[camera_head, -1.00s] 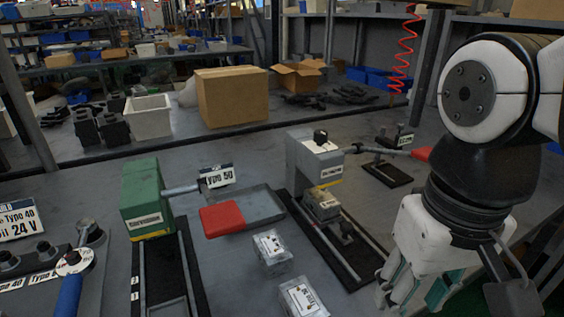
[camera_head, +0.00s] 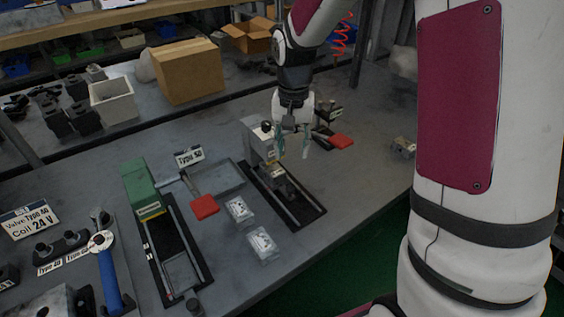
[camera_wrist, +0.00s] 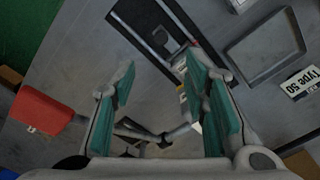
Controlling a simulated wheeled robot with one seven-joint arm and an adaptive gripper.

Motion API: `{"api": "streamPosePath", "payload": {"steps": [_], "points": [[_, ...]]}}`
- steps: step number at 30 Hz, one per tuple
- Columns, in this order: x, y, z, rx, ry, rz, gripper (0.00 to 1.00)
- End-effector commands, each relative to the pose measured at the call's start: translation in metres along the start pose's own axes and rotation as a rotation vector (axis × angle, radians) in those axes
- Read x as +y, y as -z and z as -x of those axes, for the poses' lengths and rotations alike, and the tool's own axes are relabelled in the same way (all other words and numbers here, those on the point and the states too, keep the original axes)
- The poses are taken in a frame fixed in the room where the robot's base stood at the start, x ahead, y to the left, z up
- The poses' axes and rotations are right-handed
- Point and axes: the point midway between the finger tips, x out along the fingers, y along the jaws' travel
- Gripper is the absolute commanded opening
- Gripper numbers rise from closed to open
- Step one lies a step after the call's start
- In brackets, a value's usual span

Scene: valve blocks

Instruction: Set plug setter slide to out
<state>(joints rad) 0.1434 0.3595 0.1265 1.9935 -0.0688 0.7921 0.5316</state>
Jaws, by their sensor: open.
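A grey machine block (camera_head: 251,137) with a dark knob on top stands at the back end of a black rail base (camera_head: 308,209). A small slide carriage (camera_head: 279,178) sits on the rail close in front of the block. The labels are too small to read, so I cannot confirm which machine is the plug setter. My gripper (camera_head: 294,150) is open and empty, fingers down, above and just right of the block and carriage. In the wrist view the open teal fingers (camera_wrist: 160,75) frame bare table, with part of the black rail (camera_wrist: 150,28) beyond them.
A green machine (camera_head: 142,184) on its own rail stands left. A red lever pad (camera_head: 204,207) and two clear boxes (camera_head: 240,210) lie between. Another red pad (camera_head: 341,141) is behind my gripper, with a metal part (camera_head: 403,146) farther right. The table's front right is clear.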

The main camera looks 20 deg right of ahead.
Motion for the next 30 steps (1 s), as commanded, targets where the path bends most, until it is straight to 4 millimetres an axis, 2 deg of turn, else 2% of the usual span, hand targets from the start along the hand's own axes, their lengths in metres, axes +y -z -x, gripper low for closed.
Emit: {"api": "streamPosePath", "payload": {"steps": [8, 24, 30], "points": [[-0.002, 0.004, -0.017, -0.005, 0.003, -0.017, 0.41], [-0.002, 0.002, -0.115, -0.007, 0.002, -0.015, 0.41], [-0.002, 0.003, -0.136, -0.004, 0.004, -0.016, 0.41]]}}
